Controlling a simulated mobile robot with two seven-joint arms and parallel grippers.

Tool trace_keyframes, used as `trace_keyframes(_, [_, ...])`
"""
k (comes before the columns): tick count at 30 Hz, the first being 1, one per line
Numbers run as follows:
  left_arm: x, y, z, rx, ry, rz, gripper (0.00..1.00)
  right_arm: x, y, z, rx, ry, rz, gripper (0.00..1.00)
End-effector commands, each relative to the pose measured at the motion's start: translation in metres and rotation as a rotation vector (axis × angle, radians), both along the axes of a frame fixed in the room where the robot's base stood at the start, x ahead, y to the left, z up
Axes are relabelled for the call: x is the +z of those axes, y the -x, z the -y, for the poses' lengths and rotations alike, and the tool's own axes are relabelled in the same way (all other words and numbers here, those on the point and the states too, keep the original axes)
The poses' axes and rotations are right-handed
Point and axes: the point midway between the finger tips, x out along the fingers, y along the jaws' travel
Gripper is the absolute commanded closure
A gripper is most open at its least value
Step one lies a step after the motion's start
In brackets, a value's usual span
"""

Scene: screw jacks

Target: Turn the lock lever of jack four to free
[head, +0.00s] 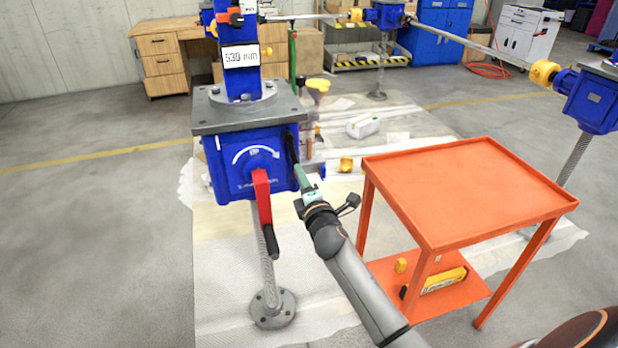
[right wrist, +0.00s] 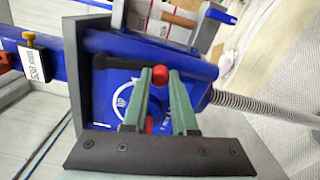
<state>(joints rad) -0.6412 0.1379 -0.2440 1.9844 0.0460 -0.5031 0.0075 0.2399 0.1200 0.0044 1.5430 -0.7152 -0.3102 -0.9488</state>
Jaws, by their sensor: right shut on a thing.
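A blue jack (head: 225,165) stands at the left of the head view under a grey plate. A red lever (head: 262,195) with a black grip hangs down on its front face, below a white curved arrow. I cannot read a jack number. My right gripper (head: 298,172) is at the jack's right edge, beside a dark upright bar (head: 291,148). In the right wrist view its green fingers (right wrist: 163,85) are shut on a red lever part (right wrist: 160,75), in front of a blue face with a white arc. The fingertip contact is hidden in the head view. My left gripper is out of view.
An orange table (head: 460,190) stands close to the right of my right arm, with a yellow item on its lower shelf. Another blue jack (head: 590,100) is at the far right. The floor at the left is clear.

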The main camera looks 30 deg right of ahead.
Motion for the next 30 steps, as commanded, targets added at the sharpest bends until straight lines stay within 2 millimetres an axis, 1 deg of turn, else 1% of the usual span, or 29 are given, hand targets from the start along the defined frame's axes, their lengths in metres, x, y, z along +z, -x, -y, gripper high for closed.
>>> trace_keyframes(1, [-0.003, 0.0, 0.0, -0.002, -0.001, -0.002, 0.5, -0.003, -0.001, -0.004, 0.0, -0.036, 0.005, 1.0])
trace_keyframes(6, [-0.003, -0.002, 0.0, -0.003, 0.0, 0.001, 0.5, -0.003, -0.002, -0.011, 0.0, -0.121, 0.026, 1.0])
trace_keyframes(12, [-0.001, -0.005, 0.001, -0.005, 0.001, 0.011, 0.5, -0.003, -0.003, -0.015, 0.0, -0.178, 0.04, 1.0])
trace_keyframes(28, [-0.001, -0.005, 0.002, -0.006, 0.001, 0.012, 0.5, -0.003, -0.004, -0.018, 0.002, -0.202, 0.045, 1.0])
trace_keyframes(29, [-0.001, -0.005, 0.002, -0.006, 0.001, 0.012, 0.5, -0.003, -0.004, -0.018, 0.002, -0.202, 0.045, 0.73])
trace_keyframes(30, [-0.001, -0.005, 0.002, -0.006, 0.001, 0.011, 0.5, -0.003, -0.004, -0.018, 0.002, -0.201, 0.045, 0.69])
